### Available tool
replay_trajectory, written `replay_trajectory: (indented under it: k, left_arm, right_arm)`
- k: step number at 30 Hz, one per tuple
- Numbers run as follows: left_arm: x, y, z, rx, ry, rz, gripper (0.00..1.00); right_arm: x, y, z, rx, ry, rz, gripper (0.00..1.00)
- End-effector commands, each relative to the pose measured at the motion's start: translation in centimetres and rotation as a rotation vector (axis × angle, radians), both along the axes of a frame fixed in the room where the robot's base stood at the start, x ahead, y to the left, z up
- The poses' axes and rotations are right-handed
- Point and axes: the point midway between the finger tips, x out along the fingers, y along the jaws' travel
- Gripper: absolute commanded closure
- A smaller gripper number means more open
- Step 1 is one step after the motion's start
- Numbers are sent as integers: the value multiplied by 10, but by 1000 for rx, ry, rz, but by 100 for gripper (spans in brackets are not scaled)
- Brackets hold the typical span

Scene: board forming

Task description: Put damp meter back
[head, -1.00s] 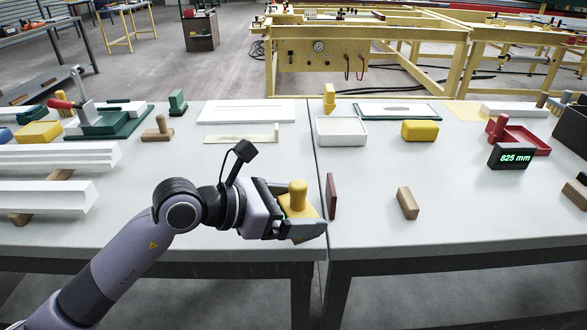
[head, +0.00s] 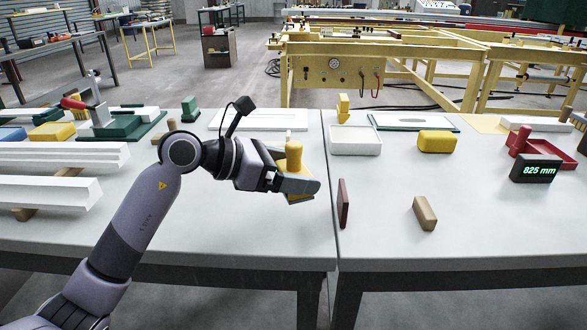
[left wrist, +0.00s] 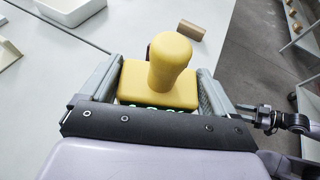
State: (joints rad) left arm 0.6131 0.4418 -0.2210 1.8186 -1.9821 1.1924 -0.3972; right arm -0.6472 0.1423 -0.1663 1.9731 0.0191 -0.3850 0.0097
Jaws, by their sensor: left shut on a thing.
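The damp meter, a yellow block with a rounded knob (head: 294,158), is held in my left gripper (head: 297,182). It hangs above the left table, close to the seam between the two tables. In the left wrist view the meter (left wrist: 168,65) sits between the two fingers (left wrist: 162,90), knob toward the camera. Small green glowing marks show at its near edge, partly hidden by the gripper. Its underside is hidden. A dark jointed part at the right of the left wrist view may be my right arm; its jaw state is unclear.
A dark red block (head: 343,203) stands upright just right of the seam. A wooden block (head: 425,213), white tray (head: 355,140), yellow block (head: 436,142) and display reading 825 mm (head: 535,169) are on the right table. White profiles (head: 50,190) lie at left. The front middle is clear.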

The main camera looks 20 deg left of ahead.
Motion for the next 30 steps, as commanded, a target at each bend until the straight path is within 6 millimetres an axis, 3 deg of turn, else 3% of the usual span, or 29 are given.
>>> replay_trajectory:
  k: [3,15,30]
  left_arm:
    - [0,0,-17,1,-1,1,47]
    - [0,0,-56,1,-1,1,47]
    - [0,0,-70,-1,-1,1,47]
  right_arm:
    - [0,1,-13,3,6,1,57]
    - [6,8,-28,22,7,13,57]
    - [8,9,-35,26,4,12,57]
